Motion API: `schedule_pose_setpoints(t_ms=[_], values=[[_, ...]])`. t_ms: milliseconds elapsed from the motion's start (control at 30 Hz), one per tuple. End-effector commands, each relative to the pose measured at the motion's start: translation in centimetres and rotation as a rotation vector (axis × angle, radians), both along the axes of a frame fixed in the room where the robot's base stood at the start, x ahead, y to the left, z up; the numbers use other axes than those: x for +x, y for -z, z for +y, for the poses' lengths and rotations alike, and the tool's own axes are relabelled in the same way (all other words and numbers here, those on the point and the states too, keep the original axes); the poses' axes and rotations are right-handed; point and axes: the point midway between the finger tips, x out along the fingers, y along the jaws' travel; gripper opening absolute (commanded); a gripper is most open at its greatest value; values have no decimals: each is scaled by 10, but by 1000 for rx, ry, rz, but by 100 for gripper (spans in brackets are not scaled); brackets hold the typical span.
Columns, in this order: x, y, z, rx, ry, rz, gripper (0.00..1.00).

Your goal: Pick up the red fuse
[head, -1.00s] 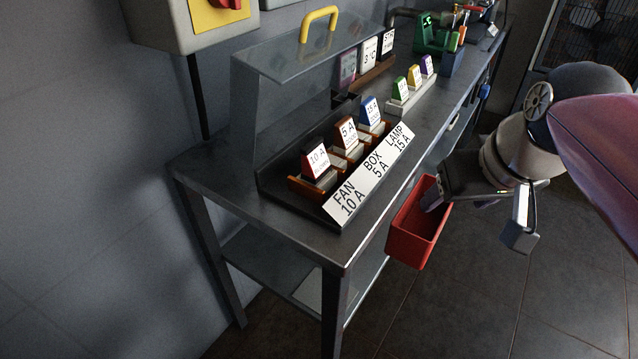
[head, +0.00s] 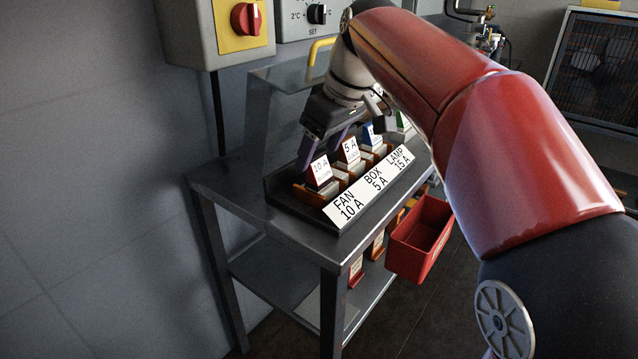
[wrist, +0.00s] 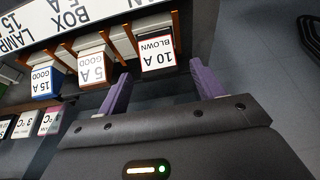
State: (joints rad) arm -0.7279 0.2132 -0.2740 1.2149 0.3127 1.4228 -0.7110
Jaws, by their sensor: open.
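The red fuse (head: 319,170) stands upright in the nearest holder of the fuse panel, with a white label reading 10 A. In the wrist view this fuse (wrist: 158,58) has a red edge and its label also reads BLOWN. My gripper (head: 320,148) is open above and behind it. In the wrist view the two purple fingertips (wrist: 160,75) are apart, one toward each side of the fuse, and the jaws are empty. I cannot tell how far the tips reach down around it.
A 5 A fuse (wrist: 93,68) and a blue 15 A fuse (wrist: 44,82) stand alongside. The sloped label strip (head: 370,185) runs in front. A clear raised cover (head: 285,75) is behind. A red bin (head: 420,240) hangs at the bench's front edge.

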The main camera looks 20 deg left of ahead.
Motion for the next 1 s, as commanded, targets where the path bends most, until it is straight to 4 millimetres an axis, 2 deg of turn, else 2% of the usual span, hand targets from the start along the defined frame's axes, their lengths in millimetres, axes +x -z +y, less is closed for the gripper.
schedule_pose_setpoints(t_ms=[100, 233, 333, 567, 933, 1000], values=[[-1, 22, 1, 0, -1, 2, 67], [2, 37, 6, 0, -1, 1, 67], [3, 43, 8, 0, 0, 1, 67], [3, 44, 8, 1, 0, -1, 67], [3, 43, 8, 1, 1, -1, 20], [3, 43, 8, 1, 1, -1, 19]])
